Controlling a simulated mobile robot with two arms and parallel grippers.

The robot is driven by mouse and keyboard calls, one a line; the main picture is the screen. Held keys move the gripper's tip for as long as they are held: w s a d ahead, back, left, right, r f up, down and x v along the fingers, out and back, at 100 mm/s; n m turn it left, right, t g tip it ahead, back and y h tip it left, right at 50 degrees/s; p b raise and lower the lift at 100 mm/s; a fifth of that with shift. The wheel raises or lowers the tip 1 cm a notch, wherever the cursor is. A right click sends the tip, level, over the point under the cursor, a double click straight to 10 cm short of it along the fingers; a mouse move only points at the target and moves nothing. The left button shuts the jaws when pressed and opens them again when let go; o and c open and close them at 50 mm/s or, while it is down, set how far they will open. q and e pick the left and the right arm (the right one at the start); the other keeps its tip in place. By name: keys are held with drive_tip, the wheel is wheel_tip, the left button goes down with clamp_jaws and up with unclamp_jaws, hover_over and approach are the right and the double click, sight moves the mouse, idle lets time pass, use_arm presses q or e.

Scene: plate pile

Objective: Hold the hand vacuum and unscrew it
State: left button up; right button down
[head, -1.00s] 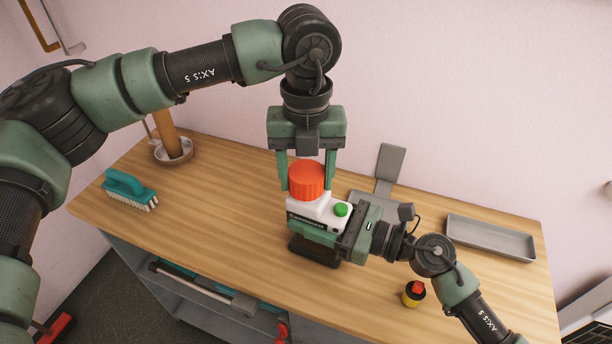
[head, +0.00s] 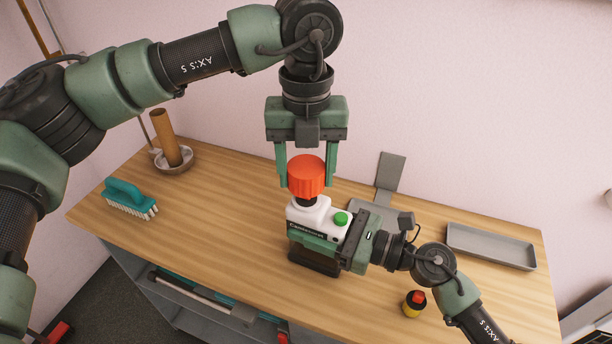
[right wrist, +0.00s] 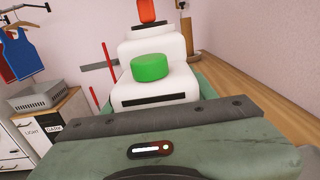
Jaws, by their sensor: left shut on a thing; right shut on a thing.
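The hand vacuum (head: 306,213) is a white body with a green button (head: 341,218) and dark lettering, upright above a black base (head: 314,262) on the table. Its ribbed red-orange cap (head: 306,172) sits above it, with a dark neck showing between cap and body. I cannot tell if the neck still joins them. My left gripper (head: 306,181) points down and is shut on the cap from both sides. My right gripper (head: 322,236) is shut around the white body from the right. The right wrist view shows the body (right wrist: 153,86), the green button (right wrist: 150,67) and the cap's lower part (right wrist: 152,10).
A teal brush (head: 130,198) and a grey dish (head: 176,162) with a brown roll stand at the left. The table's left middle is clear.

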use_arm(q)
wheel_tip(320, 180, up, 2)
drive_tip(key=shift+r, duration=0.25)
use_arm(e)
drive_tip(key=shift+c, duration=2)
unclamp_jaws()
drive_tip(key=shift+d, duration=0.1)
